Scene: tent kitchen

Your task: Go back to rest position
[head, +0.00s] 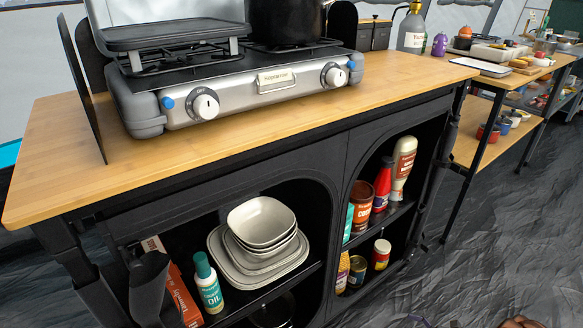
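No part of my gripper can be made out in the head view, so its pose and whether it holds anything are hidden. The camp kitchen counter (400,80) with its wooden top stands in front of me. A two-burner gas stove (240,92) sits on it. A flat griddle pan (165,34) is on the left burner and a black pot (287,20) on the right burner.
Open shelves below hold stacked bowls (262,221), an oil bottle (208,283), a red bottle (382,184) and several cans. A lower side table (483,150) stands at the right. Dark floor (500,240) is mostly clear at lower right; small unclear shapes touch the bottom edge.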

